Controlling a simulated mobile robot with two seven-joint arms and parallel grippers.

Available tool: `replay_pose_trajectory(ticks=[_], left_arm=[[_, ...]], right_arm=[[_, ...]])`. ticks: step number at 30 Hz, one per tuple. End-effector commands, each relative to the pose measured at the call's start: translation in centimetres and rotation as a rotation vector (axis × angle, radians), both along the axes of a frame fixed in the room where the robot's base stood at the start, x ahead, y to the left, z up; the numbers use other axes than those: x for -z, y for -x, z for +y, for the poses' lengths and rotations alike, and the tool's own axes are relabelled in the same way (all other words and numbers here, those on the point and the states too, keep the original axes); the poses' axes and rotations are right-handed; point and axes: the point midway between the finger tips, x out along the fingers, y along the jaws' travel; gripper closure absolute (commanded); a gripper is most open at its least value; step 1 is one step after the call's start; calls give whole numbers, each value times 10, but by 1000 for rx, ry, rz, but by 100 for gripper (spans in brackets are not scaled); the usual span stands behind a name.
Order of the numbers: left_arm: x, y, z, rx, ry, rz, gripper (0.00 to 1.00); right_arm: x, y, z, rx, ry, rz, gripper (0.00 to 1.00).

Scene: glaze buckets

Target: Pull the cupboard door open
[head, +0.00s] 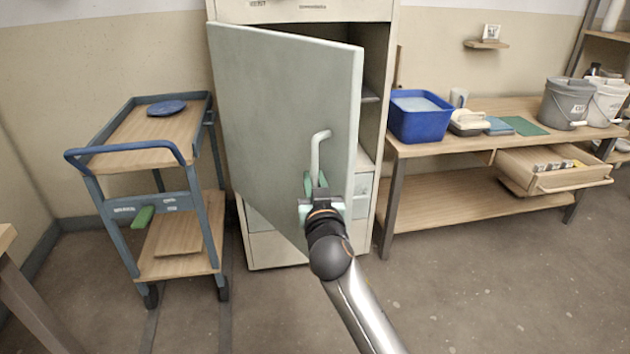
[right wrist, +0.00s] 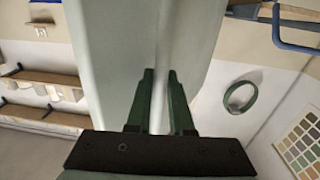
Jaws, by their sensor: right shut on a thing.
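The pale grey-green cupboard door (head: 275,100) stands partly open in the head view, hinged on its left side and swung out from the white cupboard (head: 378,60). The dark inside of the cupboard shows to the right of the door. A pale upright bar handle (head: 316,150) sits near the door's free edge. My right gripper (head: 320,190) is at the lower part of the handle and shut on it. In the right wrist view the two dark green fingers (right wrist: 160,103) close around the handle (right wrist: 160,75), with the door behind. My left gripper is not in view.
A blue-framed trolley (head: 170,140) stands left of the door, with a blue plate on top. A wooden workbench (head: 460,140) at the right holds a blue tub (head: 419,118) and buckets; its drawer (head: 555,172) is pulled out. Floor in front is clear.

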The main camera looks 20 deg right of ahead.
Motion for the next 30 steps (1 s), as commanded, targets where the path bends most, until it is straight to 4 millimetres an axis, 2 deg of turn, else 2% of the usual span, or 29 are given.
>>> replay_pose_trajectory(ticks=[9, 10, 18, 30], left_arm=[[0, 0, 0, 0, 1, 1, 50], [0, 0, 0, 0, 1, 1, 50], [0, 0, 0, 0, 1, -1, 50], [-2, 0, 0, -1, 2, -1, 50]], right_arm=[[-1, 0, 0, -1, 0, -3, 100], [-1, 0, 0, -1, 0, -3, 79], [0, 0, 0, 0, 0, -1, 50], [0, -1, -1, -1, 0, 0, 50]])
